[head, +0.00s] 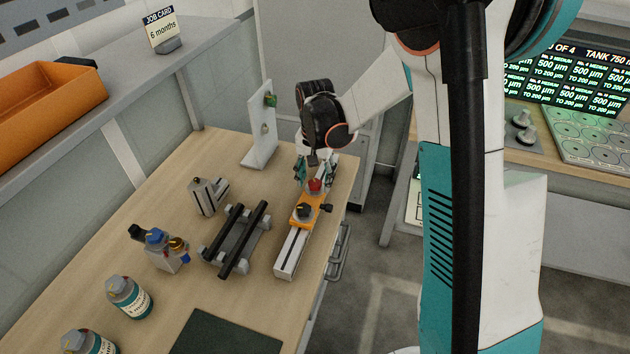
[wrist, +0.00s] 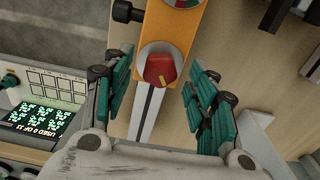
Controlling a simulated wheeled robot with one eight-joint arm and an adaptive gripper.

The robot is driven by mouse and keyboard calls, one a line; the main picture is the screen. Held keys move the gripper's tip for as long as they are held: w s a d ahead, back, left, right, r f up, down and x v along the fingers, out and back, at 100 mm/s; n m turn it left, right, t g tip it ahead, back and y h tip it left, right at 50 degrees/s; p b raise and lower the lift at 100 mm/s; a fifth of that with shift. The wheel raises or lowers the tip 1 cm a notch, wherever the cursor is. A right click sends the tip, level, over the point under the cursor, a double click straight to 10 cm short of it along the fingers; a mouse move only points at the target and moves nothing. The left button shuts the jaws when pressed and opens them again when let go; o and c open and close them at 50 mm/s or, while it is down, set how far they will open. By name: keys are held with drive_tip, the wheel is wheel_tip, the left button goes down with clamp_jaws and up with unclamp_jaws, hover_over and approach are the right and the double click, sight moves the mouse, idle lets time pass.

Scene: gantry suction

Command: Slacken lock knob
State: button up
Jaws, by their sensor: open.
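An orange carriage (head: 309,201) sits on a pale slotted rail (head: 289,257) on the wooden bench. A red knob (head: 315,185) with a small yellow mark stands at the carriage's far end; it also shows in the wrist view (wrist: 160,69). A black side knob (head: 327,208) sticks out from the carriage's right side, and in the wrist view (wrist: 124,12) it is at the top left. I cannot tell from any label which is the lock knob. My gripper (wrist: 160,82) is open, its teal fingers on either side of the red knob with gaps showing.
A dark dial (head: 303,211) sits on the carriage. A grey stand with two black bars (head: 235,240) stands left of the rail, and an upright white plate (head: 262,130) behind it. Several bottles, including one at left (head: 128,297), are nearer. The bench edge is close on the right.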

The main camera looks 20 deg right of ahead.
drive_tip(key=shift+f, duration=0.3)
drive_tip(key=c, duration=1.1)
drive_tip(key=shift+n, duration=0.4)
drive_tip(key=n, duration=0.2)
drive_tip(key=shift+n+b, duration=0.3)
drive_tip(key=shift+n, duration=1.9)
